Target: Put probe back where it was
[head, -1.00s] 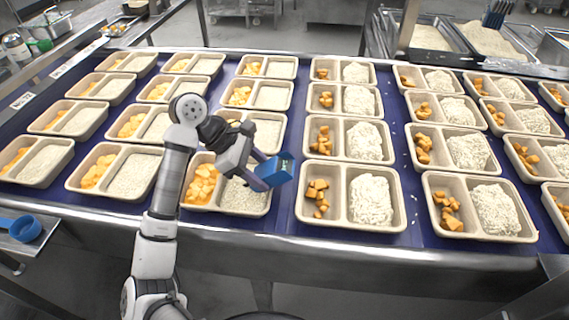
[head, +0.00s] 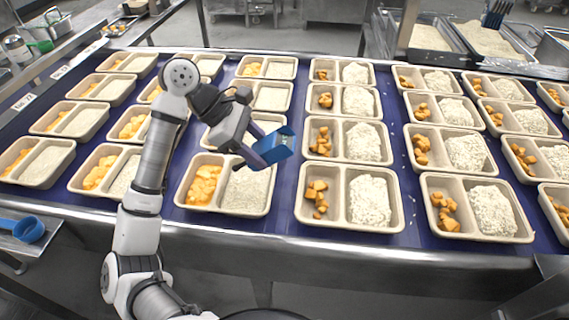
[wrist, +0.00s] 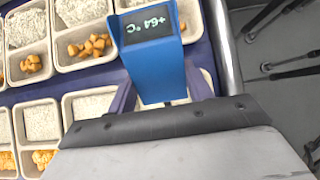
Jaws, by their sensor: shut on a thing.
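The probe is a blue block-shaped thermometer (head: 274,146) with a dark display. In the wrist view the probe (wrist: 155,60) shows a reading that looks like +64 °C, seen upside down. My gripper (head: 262,158) is shut on the probe and holds it above the belt, over the gap between two tray columns. The gripper fingers (wrist: 160,100) show on both sides of the probe's lower end in the wrist view. The tip of the probe is mostly hidden. The place where the probe was kept is not clear in these frames.
Trays with orange cubes and rice, such as the near one (head: 225,186), fill the blue belt (head: 285,185) in columns. A steel rail (head: 330,245) runs along the front. A blue scoop (head: 28,230) lies on a side shelf at left. Rice pans (head: 488,40) stand at back right.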

